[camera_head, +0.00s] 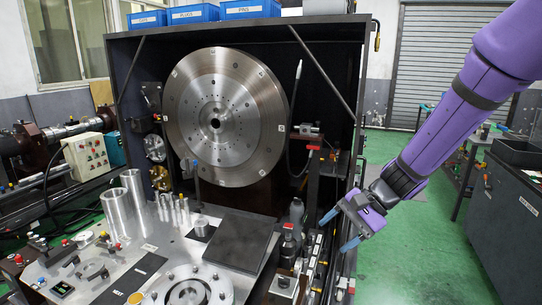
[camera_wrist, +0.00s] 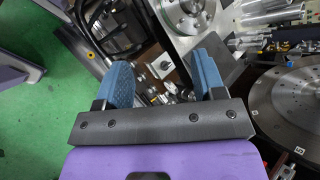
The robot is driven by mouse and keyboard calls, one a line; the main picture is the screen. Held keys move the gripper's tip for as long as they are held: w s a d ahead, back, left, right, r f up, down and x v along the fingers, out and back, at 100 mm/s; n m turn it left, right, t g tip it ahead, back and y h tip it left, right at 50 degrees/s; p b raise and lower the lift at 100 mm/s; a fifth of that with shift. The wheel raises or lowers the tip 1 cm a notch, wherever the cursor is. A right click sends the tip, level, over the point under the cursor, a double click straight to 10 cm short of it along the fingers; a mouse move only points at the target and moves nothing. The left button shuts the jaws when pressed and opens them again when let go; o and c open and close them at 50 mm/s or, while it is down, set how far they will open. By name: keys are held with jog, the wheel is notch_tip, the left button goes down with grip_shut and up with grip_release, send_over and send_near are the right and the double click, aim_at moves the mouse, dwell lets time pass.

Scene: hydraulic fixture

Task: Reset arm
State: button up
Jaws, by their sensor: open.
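My purple arm reaches in from the upper right in the head view. My gripper (camera_head: 339,230) hangs in the air at the right front edge of the hydraulic fixture (camera_head: 240,242). Its blue fingers are spread apart with nothing between them. In the wrist view my gripper (camera_wrist: 163,82) also shows open and empty, with small fittings of the fixture seen below and beyond the fingers. The large round steel disc (camera_head: 222,117) stands upright in the fixture's dark frame, apart from my gripper. It shows at the right in the wrist view (camera_wrist: 290,105).
Metal cylinders (camera_head: 116,212), a dark square plate (camera_head: 238,244) and a flanged ring (camera_head: 187,288) sit on the fixture's deck. Blue bins (camera_head: 250,9) stand on top of the frame. A grey cabinet (camera_head: 510,220) stands at the right. Green floor (camera_head: 415,240) between is clear.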

jog(key=s+d+r+n+t+h, duration=0.3)
jog(key=s+d+r+h, duration=0.1)
jog(key=s+d+r, duration=0.4)
jog(key=s+d+r+n+t+h, duration=0.3)
jog(key=s+d+r, duration=0.4)
jog(key=s, duration=0.5)
jog(key=shift+d+r+n+h, duration=0.4)
jog(key=shift+r+n+h, duration=0.2)
jog(key=shift+r+h, duration=0.4)
